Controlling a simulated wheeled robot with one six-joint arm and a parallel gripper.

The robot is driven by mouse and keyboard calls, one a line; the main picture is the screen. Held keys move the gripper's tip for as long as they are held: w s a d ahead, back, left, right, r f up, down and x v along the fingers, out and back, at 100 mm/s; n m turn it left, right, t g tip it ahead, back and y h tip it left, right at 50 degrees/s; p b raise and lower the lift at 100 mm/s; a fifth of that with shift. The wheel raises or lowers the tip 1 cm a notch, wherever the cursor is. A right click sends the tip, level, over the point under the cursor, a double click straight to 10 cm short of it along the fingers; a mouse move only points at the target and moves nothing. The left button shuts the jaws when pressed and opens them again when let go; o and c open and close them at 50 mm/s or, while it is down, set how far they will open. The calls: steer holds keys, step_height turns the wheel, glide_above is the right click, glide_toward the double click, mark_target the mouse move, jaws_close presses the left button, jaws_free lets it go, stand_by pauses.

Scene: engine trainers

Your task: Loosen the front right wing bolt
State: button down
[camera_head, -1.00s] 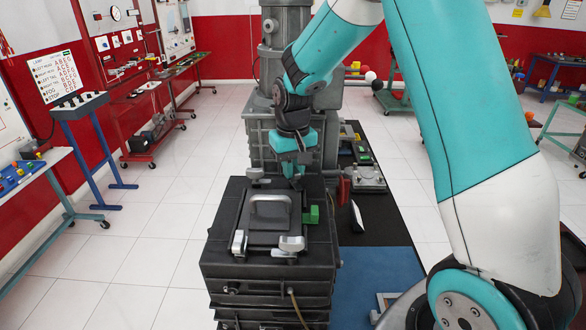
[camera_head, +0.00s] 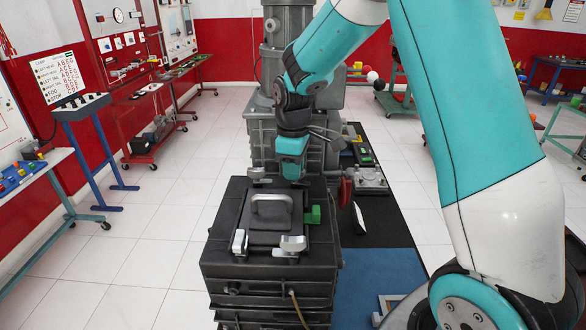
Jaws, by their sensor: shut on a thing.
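A dark box (camera_head: 222,225) has a lid with a grey arched handle (camera_head: 272,207). Light metal wing bolts show at the lid's near left corner (camera_head: 239,243) and near right corner (camera_head: 293,244). Another wing bolt (camera_head: 258,176) shows at the far left corner. My gripper (camera_head: 291,180) points down at the lid's far right corner and is shut on the wing bolt there. That bolt is almost wholly hidden by the gripper, so how far it is turned cannot be seen.
A green block (camera_head: 313,214) sits at the box's right edge. A tall grey machine (camera_head: 262,135) stands right behind my gripper. A red handle (camera_head: 346,190) and a black mat with a blue part (camera_head: 375,275) lie to the right.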

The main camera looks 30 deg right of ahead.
steer(key=shift+w+r+n, duration=0.1)
steer(key=shift+n, duration=1.1)
steer(key=c, duration=1.1)
jaws_free()
step_height(320, 180, up, 17)
steer(key=b, duration=0.3)
steer(key=shift+r+b, duration=0.2)
steer(key=shift+b, duration=0.1)
steer(key=s+a+f+m+y+b, duration=0.1)
steer(key=s+a+f, duration=0.4)
steer(key=s, duration=0.3)
steer(key=s+a+f+m+y+b, duration=0.1)
steer(key=s+a+f, duration=0.3)
steer(key=s, duration=0.5)
steer(key=s+a+f+m+y+b, duration=0.2)
steer(key=s+a+f, duration=0.3)
steer(key=s+a, duration=0.3)
steer(key=shift+s+a+f, duration=0.15)
steer(key=shift+s, duration=0.2)
steer(key=shift+s+a+f, duration=0.15)
steer(key=shift+s, duration=0.2)
